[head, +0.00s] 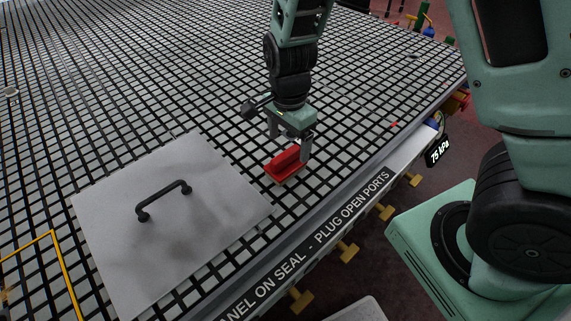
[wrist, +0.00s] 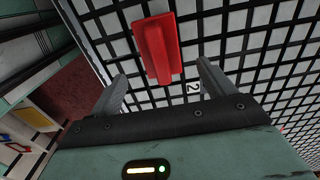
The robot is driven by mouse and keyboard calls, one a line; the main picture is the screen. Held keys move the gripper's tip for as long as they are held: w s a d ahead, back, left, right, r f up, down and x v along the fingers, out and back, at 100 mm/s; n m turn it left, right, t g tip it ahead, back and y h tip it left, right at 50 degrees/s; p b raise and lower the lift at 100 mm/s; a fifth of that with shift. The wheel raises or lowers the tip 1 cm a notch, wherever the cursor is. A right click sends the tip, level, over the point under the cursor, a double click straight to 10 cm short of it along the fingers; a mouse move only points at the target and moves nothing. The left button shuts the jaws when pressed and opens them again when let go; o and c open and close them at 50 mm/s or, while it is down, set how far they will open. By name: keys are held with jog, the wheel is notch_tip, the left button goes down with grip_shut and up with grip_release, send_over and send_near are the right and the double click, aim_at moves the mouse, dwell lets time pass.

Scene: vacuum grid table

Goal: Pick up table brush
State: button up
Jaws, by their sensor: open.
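The table brush is a red block with a raised red handle (head: 284,161), lying on the grid table near its front edge in the head view. In the wrist view the red brush (wrist: 158,48) lies ahead of the fingertips, roughly between their lines. My gripper (head: 290,144) is open and empty, pointing down just above and behind the brush in the head view. In the wrist view its two fingers (wrist: 162,74) stand apart on either side below the brush. No contact with the brush shows. The brush's underside is hidden.
A grey panel (head: 185,240) with a black handle (head: 163,200) lies on the table left of the brush. The table's front rail (head: 330,232) carries lettering and yellow knobs, with a 75 kPa display (head: 438,150). The grid (head: 130,80) behind is mostly clear.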

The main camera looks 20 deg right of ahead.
aim_at(286, 154)
jog(key=shift+s+a+f+p, duration=0.1)
jog(key=shift+a+f+p, duration=0.1)
jog(key=shift+f, duration=1.35)
jog(key=shift+a+f+p, duration=0.1)
jog(key=shift+a+f, duration=0.05)
jog(key=shift+f, duration=1.4)
jog(key=c, duration=1.2)
notch_tip(286, 154, up, 10)
jog(key=shift+r, duration=0.1)
jog(key=shift+c, duration=0.2)
jog(key=shift+o, duration=1.4)
